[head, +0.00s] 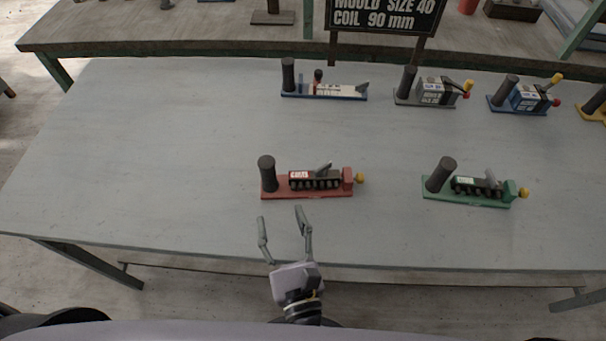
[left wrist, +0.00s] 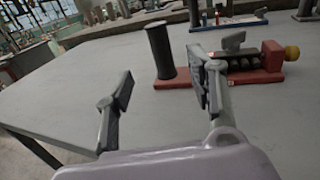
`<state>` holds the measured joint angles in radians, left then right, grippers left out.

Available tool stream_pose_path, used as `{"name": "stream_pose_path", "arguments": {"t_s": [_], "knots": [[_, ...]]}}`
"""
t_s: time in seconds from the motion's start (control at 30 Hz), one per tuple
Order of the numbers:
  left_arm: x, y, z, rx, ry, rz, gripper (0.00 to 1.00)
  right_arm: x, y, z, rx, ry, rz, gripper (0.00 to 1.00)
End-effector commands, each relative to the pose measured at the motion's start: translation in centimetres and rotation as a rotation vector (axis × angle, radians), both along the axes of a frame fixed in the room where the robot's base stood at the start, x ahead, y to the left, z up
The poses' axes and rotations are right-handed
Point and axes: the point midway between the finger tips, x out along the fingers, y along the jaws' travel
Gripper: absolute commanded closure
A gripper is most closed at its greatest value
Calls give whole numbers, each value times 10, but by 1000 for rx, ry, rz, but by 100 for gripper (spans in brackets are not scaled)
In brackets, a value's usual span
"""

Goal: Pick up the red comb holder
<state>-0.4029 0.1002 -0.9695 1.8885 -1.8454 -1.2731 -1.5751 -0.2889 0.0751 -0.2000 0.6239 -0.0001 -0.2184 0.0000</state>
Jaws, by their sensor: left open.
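The red comb holder (head: 308,194) lies on the grey table (head: 170,150), near the front edge. It has a red base, a dark upright cylinder at its left end, a black toothed block in the middle and a yellow knob at its right end. My left gripper (head: 281,215) is open and empty, just in front of the holder's left part and apart from it in the head view. In the left wrist view, the red comb holder (left wrist: 176,83) stands beyond the open fingers (left wrist: 163,85), and the right finger hides part of its base. My right gripper is not in view.
A green holder (head: 468,200) lies to the right. Blue (head: 325,97), grey (head: 425,103) and another blue (head: 518,108) holder stand along the back, near a black sign (head: 385,15). The table's left part is clear.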

Motion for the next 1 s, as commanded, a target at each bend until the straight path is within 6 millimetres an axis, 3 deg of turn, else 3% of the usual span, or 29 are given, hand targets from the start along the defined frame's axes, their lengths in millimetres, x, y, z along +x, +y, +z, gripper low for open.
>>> {"name": "stream_pose_path", "arguments": {"t_s": [0.13,0.3,0.6,0.8,1.0], "knots": [[33,11,4,1,-5,0,49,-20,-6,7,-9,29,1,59],[61,20,2,1,-2,0,49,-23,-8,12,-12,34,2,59],[83,29,4,1,-2,0,49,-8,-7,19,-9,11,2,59],[111,39,5,1,-2,1,49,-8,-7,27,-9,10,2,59],[121,42,3,-2,0,-1,49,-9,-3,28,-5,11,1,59]]}}
